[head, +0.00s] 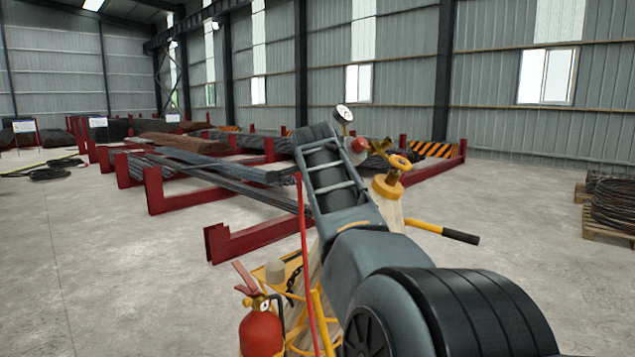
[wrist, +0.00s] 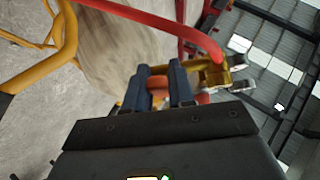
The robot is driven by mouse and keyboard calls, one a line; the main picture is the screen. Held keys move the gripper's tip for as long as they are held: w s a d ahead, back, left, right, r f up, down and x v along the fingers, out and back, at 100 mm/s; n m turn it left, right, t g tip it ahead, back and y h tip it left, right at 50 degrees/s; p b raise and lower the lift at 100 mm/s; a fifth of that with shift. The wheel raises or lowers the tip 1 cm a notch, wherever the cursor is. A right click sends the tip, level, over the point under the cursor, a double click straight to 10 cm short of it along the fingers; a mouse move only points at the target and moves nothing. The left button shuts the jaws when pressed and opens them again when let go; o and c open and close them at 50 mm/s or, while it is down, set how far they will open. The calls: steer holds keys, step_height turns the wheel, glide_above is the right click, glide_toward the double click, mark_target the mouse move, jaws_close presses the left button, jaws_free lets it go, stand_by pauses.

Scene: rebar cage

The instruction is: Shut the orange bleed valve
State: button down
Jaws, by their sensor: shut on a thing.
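In the wrist view my gripper (wrist: 160,72) is shut, with its two dark blue fingers either side of an orange-red piece (wrist: 159,87). This piece looks like the orange bleed valve; the fingers hide much of it, and how far it is turned cannot be told. A brass fitting (wrist: 212,74) sits just right of the fingers. In the head view my arm hides the gripper and the valve.
A red hose (wrist: 150,16) arcs close above the fingers. A yellow frame (wrist: 68,35) is at left in the wrist view. A red fire extinguisher (head: 262,332) and a yellow handle with black grip (head: 445,232) flank my arm.

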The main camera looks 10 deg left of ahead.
steer(key=c, duration=1)
jaws_free()
steer(key=shift+c, duration=0.2)
steer(key=b+v, duration=0.1)
steer(key=v, duration=0.6)
steer(key=shift+s+r, duration=0.2)
steer(key=shift+s, duration=0.1)
steer(key=shift+d, duration=0.1)
